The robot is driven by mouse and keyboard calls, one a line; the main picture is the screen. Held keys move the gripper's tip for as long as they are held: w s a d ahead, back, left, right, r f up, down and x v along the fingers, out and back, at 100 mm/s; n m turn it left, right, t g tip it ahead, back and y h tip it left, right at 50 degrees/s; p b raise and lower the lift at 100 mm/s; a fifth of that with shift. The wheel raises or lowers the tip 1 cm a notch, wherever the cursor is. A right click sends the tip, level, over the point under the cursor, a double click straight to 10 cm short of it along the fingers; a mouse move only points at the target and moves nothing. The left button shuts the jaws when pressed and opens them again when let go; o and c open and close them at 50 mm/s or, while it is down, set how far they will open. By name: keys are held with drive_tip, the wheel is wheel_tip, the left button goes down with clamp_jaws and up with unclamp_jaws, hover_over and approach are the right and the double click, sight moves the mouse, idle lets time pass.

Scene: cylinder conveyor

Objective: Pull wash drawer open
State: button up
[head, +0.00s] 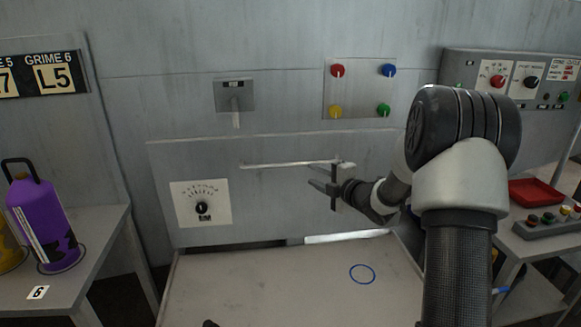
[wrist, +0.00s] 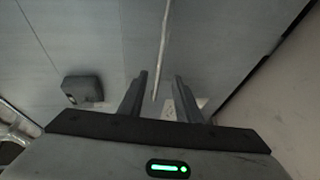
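The wash drawer seems to be the wide grey front panel (head: 270,205) in the middle of the head view, with a long thin horizontal bar handle (head: 280,164) near its top. My gripper (head: 318,181) is in front of the panel, just below the right part of the handle. In the wrist view, my gripper (wrist: 160,98) has its two fingers apart. The handle (wrist: 162,50) runs down the picture, and its lower end shows in the gap between them. Nothing is gripped. Whether the handle is at fingertip depth is unclear.
A dial plate (head: 202,203) sits on the panel's left. A spout box (head: 234,96) and a plate of coloured knobs (head: 359,88) are above. A purple canister (head: 43,225) stands on the left table.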

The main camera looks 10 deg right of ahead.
sight(293, 165)
drive_tip(key=b+x, duration=0.1)
drive_tip(key=x, duration=1.3)
drive_tip(key=shift+f, duration=0.1)
clamp_jaws()
